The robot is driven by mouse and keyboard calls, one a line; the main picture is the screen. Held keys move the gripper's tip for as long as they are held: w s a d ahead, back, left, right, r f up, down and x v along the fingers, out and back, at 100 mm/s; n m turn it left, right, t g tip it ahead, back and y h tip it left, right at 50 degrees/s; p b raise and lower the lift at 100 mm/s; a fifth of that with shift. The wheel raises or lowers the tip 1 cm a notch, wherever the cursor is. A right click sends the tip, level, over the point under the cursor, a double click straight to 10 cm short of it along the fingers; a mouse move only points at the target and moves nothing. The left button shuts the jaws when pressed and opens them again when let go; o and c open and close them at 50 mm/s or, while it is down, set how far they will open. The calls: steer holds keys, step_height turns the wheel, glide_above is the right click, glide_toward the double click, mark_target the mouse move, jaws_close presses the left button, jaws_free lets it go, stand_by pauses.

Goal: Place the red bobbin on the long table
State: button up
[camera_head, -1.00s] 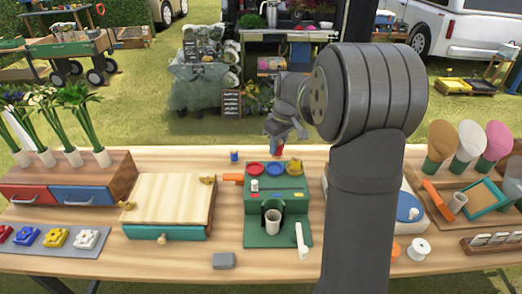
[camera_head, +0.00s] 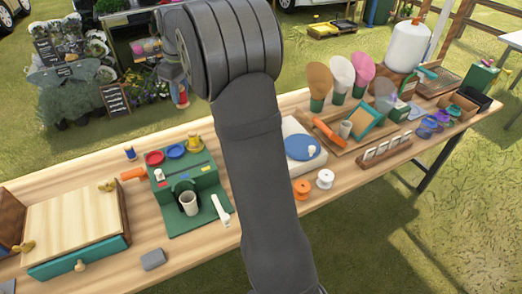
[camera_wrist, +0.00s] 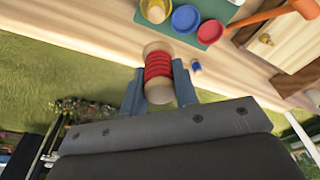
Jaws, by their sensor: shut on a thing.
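My gripper (camera_wrist: 158,78) is shut on the red bobbin (camera_wrist: 158,66), with one finger on each side of it. The bobbin has red thread around its middle and pale wooden ends. In the head view the bobbin (camera_head: 182,94) shows small below my wrist, held up by the far edge of the long table (camera_head: 150,228). In the wrist view grass lies behind the bobbin and the table (camera_wrist: 100,28) runs beyond it. My arm hides part of the table's middle in the head view.
A green stand (camera_head: 190,195) bears red, blue and yellow dishes. A blue-topped white device (camera_head: 303,147), orange spool (camera_head: 301,187) and white spool (camera_head: 325,179) stand right of my arm. A drawer box (camera_head: 75,225) is at left. Bare wood lies between box and stand.

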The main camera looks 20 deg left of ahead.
steer(key=w+a+f+m, duration=0.1)
steer(key=w+a+m, duration=0.15)
steer(key=w, duration=1.05)
steer(key=shift+m, duration=0.45)
steer(key=f, duration=2)
steer(key=shift+d+f, duration=0.1)
steer(key=shift+d, duration=0.3)
steer(key=shift+f, duration=2.05)
steer(key=shift+f, duration=0.2)
steer(key=o, duration=1)
steer(key=shift+c, duration=0.2)
steer(key=shift+r, duration=0.1)
